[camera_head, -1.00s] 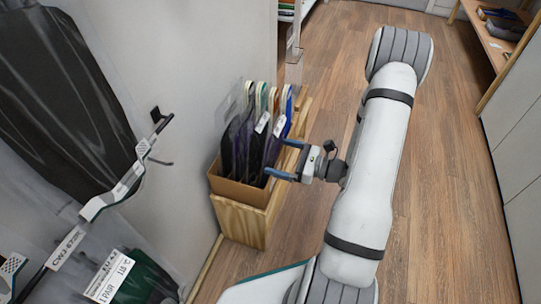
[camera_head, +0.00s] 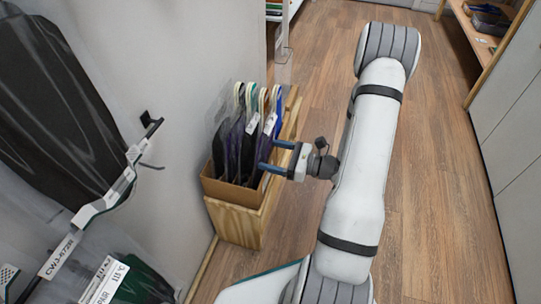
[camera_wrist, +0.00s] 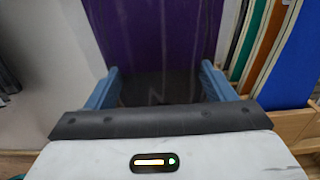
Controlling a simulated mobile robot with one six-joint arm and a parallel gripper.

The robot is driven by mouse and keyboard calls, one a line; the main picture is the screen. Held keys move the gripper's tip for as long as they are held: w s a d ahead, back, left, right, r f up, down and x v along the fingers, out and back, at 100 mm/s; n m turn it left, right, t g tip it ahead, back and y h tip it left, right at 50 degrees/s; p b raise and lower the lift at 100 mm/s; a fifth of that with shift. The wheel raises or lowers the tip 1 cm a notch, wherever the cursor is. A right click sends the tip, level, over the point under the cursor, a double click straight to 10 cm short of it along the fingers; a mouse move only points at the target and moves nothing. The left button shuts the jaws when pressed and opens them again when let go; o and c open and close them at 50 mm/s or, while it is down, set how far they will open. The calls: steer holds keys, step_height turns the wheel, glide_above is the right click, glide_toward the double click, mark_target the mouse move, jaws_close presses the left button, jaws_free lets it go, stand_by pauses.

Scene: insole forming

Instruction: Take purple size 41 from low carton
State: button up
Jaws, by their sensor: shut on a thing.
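A low cardboard carton (camera_head: 232,195) holds several upright packs in clear bags, dark and purple ones among them. My gripper (camera_head: 266,155) reaches in from the right, its blue fingers at the right side of the packs. In the wrist view a purple pack (camera_wrist: 160,35) fills the space between and beyond the two blue fingers (camera_wrist: 158,88). The gripper is shut on this purple pack, whose lower part is dark. Its size label is not readable. The pack still stands among the others in the carton.
The carton sits on a wooden stand (camera_head: 235,222) against a pale wall. Green, orange and blue edges (camera_wrist: 265,45) of neighbouring packs stand close on the right in the wrist view. Hanging bags (camera_head: 60,90) on hooks are at the left. Open wooden floor (camera_head: 440,190) lies right.

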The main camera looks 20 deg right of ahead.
mark_target(266, 125)
step_height(266, 125, up, 11)
steer(key=p, duration=0.5)
steer(key=shift+r, duration=0.15)
steer(key=p+v, duration=0.3)
steer(key=v, duration=1.5)
steer(key=shift+p, duration=0.3)
steer(key=shift+w+r, duration=0.1)
